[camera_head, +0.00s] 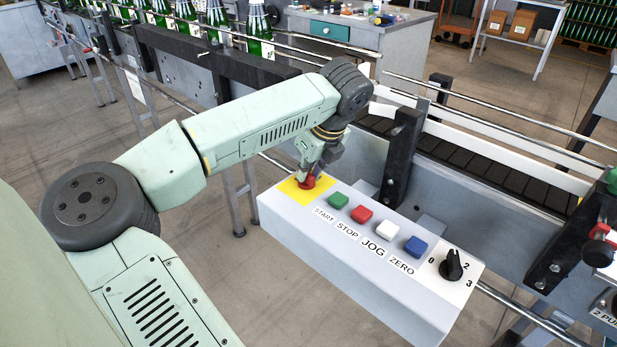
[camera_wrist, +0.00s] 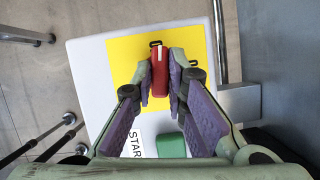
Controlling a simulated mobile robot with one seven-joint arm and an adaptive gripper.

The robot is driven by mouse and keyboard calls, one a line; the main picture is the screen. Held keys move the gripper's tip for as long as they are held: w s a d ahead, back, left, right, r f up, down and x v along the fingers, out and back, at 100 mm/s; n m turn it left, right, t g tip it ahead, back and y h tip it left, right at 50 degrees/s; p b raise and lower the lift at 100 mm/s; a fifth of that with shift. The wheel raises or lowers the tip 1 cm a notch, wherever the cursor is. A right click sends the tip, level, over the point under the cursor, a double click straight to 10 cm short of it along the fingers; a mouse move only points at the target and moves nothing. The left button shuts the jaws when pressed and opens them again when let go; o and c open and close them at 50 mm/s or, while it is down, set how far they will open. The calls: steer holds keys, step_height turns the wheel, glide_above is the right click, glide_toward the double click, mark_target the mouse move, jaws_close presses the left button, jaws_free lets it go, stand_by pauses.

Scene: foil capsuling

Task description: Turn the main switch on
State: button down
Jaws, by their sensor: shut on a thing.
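The red switch handle (camera_head: 307,183) sits on a yellow plate (camera_head: 290,190) at the left end of the white control box; I take it as the main switch. In the wrist view the handle (camera_wrist: 160,68) stands nearly upright in the picture between my fingertips. Black marks lie on the yellow plate (camera_wrist: 125,60) above and to the right of the handle; I cannot read them surely. My gripper (camera_head: 312,172) reaches down from above and is shut on the handle, one finger on each side.
On the box (camera_head: 350,270), green (camera_head: 338,200), red (camera_head: 361,214), white (camera_head: 388,229) and blue (camera_head: 416,246) buttons run rightward to a black rotary selector (camera_head: 453,265). The green button (camera_wrist: 171,146) is close to my fingers. A conveyor (camera_head: 470,165) with rails runs behind.

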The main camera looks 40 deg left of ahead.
steer(key=m+b, duration=0.1)
steer(key=b, duration=0.1)
steer(key=m+t+b, duration=0.1)
steer(key=m, duration=0.1)
steer(key=m+b, duration=0.1)
steer(key=b, duration=0.1)
steer(key=shift+s+a+f+m+t+b, duration=0.1)
steer(key=shift+s+f+m+t+b, duration=0.05)
steer(key=shift+f+m+t+b, duration=0.2)
steer(key=m, duration=0.1)
steer(key=m+t+h+b, duration=0.1)
steer(key=m, duration=0.1)
steer(key=m+b, duration=0.1)
steer(key=shift+r+h, duration=0.25)
steer(key=shift+h, duration=0.15)
steer(key=m+h, duration=0.1)
steer(key=m, duration=0.3)
steer(key=shift+a+r+t+b, duration=0.1)
steer(key=shift+r+t+b, duration=0.05)
steer(key=shift+t+b, duration=0.2)
steer(key=shift+a+m+h+p, duration=0.1)
steer(key=shift+m+h+p, duration=0.2)
steer(key=shift+m+h, duration=1.05)
steer(key=shift+m+y, duration=0.45)
steer(key=shift+m, duration=0.05)
steer(key=c, duration=1.6)
jaws_free()
steer(key=shift+s, duration=0.1)
